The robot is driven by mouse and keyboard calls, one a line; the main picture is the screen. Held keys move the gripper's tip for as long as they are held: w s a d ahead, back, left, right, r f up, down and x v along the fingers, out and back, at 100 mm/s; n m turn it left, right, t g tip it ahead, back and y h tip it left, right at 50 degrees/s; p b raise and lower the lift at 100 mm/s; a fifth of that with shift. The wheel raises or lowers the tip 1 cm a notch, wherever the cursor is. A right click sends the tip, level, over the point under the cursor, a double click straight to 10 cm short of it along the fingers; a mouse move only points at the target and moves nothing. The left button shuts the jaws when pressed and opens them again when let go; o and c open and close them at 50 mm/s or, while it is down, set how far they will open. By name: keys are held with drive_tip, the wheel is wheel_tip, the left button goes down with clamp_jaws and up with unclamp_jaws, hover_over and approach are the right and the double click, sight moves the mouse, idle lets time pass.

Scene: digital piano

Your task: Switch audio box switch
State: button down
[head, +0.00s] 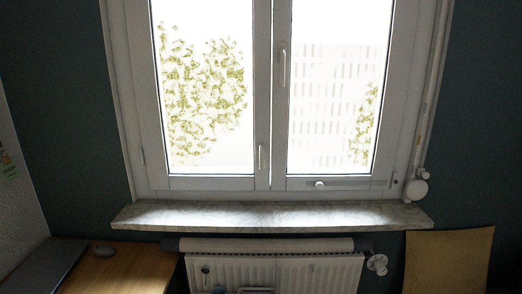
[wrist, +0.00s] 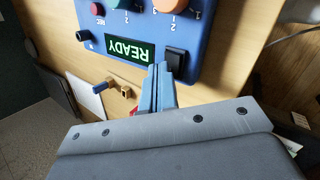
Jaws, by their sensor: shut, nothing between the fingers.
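The blue audio box (wrist: 200,50) fills the top of the wrist view, seen upside down. It has a lit green READY display (wrist: 128,50) and a black square switch (wrist: 176,62) to the right of that display. I cannot tell which way the switch is set. My gripper (wrist: 161,68) is shut and empty. Its blue-grey fingertips overlap the box's lower edge in the picture, close beside the switch between it and the display. I cannot tell whether they touch it. Neither the box nor my gripper shows in the head view.
The box carries a red button (wrist: 97,9), a black knob (wrist: 82,36) and several coloured knobs. Small wooden pieces (wrist: 125,91) lie on the wooden surface (wrist: 75,65) to the left. The head view shows a window, a radiator (head: 270,275) and a desk (head: 125,270).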

drive_tip(key=shift+r, duration=0.1)
drive_tip(key=shift+d+r, duration=0.2)
drive_tip(key=shift+r, duration=0.65)
drive_tip(key=shift+d+r, duration=0.25)
drive_tip(key=shift+r, duration=1)
drive_tip(key=shift+d+r, duration=0.25)
drive_tip(key=shift+r, duration=0.95)
drive_tip(key=shift+f, duration=0.1)
drive_tip(key=shift+a+f, duration=0.25)
drive_tip(key=shift+f, duration=0.85)
drive_tip(key=shift+a+f, duration=0.2)
drive_tip(key=shift+f, duration=0.9)
drive_tip(key=shift+a+f, duration=0.25)
drive_tip(key=shift+f, duration=0.85)
drive_tip(key=shift+r, duration=0.15)
